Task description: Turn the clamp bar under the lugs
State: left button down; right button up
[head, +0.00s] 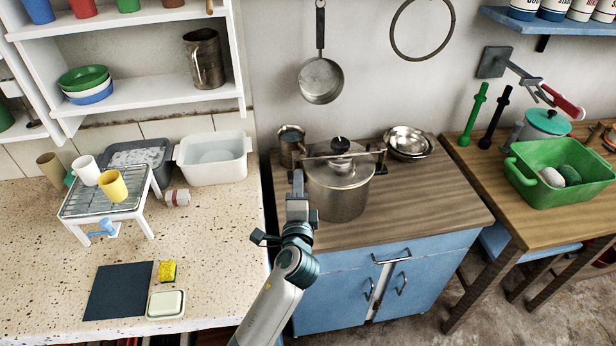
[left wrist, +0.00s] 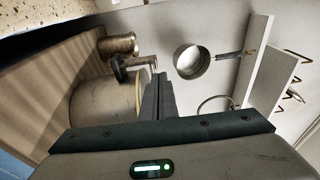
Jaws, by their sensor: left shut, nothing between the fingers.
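A steel pot (head: 338,203) with a lid stands on the wooden top of the blue cabinet. The thin clamp bar (head: 318,156) lies across the lid below a dark central knob (head: 339,144). A dark lug (head: 381,160) shows at the pot's right side; the left side is partly hidden by my gripper. My left gripper (head: 297,180) is shut and empty at the pot's left edge; I cannot tell whether it touches the bar. In the left wrist view its shut fingers (left wrist: 158,97) are beside the pot (left wrist: 98,105). My right gripper is not in view.
A metal mug (head: 291,143) stands behind the pot on the left, steel bowls (head: 408,142) behind it on the right. A saucepan (head: 321,80) hangs on the wall above. The wooden top (head: 430,195) is clear at the right and front.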

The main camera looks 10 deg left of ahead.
pick_arm(q)
jog(key=s+a, duration=0.2)
jog(key=s, duration=0.1)
jog(key=shift+s+b, duration=0.1)
jog(key=shift+b, duration=0.2)
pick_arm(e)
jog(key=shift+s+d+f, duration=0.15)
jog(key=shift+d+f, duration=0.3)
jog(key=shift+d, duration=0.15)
pick_arm(q)
jog(key=shift+f, duration=0.1)
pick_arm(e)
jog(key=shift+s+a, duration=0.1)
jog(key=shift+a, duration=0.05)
